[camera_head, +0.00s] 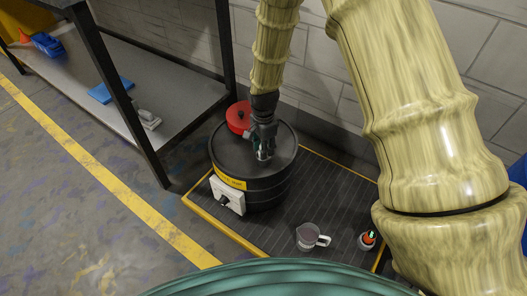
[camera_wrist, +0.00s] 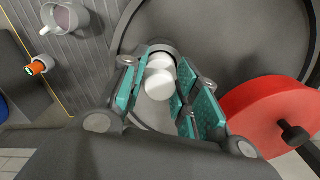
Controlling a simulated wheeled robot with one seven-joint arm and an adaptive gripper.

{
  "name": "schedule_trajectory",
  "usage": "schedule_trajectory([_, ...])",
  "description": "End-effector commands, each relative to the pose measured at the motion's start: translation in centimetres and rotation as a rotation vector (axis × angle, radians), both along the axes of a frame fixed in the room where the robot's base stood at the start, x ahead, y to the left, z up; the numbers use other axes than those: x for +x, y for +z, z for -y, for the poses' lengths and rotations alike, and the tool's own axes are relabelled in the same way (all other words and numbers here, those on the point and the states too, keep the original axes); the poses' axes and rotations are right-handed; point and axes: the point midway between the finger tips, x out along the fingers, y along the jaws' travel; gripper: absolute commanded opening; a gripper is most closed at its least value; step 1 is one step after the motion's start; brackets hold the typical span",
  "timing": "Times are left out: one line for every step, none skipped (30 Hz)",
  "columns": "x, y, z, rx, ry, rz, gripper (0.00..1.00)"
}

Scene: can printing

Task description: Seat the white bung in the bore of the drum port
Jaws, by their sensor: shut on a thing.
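The black drum (camera_head: 268,190) stands upright with a yellow label on its side, and its dark lid (camera_wrist: 235,45) fills much of the wrist view. My gripper (camera_head: 264,150) points down over the lid. In the wrist view its teal-padded fingers (camera_wrist: 160,80) are shut on the white bung (camera_wrist: 147,92), which shows as stepped rounded white parts between them. The grey rim of the drum port (camera_wrist: 161,47) shows just beyond the fingertips, close to the bung's end. The fingers and bung hide most of the bore, so I cannot tell whether the bung is inside it.
A red disc with a black knob (camera_head: 238,117) lies on the lid beside my gripper, close to the fingers in the wrist view (camera_wrist: 268,112). A grey mug (camera_head: 308,236) and an orange-and-dark item (camera_head: 367,239) stand on the yellow-edged mat (camera_head: 262,232). A shelf (camera_head: 160,100) is at left.

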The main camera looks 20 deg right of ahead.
Motion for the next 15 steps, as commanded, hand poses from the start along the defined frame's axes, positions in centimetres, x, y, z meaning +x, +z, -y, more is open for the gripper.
schedule_trajectory([0.01, -0.92, 0.0, 0.0, 0.0, 0.0, 0.07])
schedule_trajectory([0.03, -1.05, -0.01, 0.0, -0.001, 0.001, 0.07])
schedule_trajectory([0.05, -1.1, -0.01, 0.0, -0.001, 0.001, 0.07])
schedule_trajectory([0.06, -1.07, -0.02, 0.001, -0.001, 0.002, 0.07])
schedule_trajectory([0.06, -1.01, -0.02, 0.001, -0.001, 0.002, 0.07])
schedule_trajectory([0.05, -0.95, -0.03, 0.001, -0.001, 0.002, 0.07])
schedule_trajectory([0.04, -0.95, -0.02, 0.001, -0.001, 0.002, 0.07])
schedule_trajectory([0.04, -0.95, -0.02, 0.001, -0.001, 0.002, 0.07])
schedule_trajectory([0.03, -0.96, -0.03, 0.0, -0.001, 0.001, 0.07])
schedule_trajectory([0.02, -0.97, -0.03, 0.0, -0.001, 0.001, 0.07])
schedule_trajectory([0.02, -1.0, -0.03, 0.0, -0.001, 0.001, 0.07])
schedule_trajectory([0.02, -1.08, -0.04, 0.0, -0.001, 0.001, 0.07])
schedule_trajectory([0.02, -1.14, -0.03, 0.0, -0.001, 0.001, 0.07])
schedule_trajectory([0.02, -1.21, -0.04, 0.0, 0.0, 0.001, 0.07])
schedule_trajectory([0.03, -1.23, -0.03, 0.001, 0.0, 0.002, 0.36])
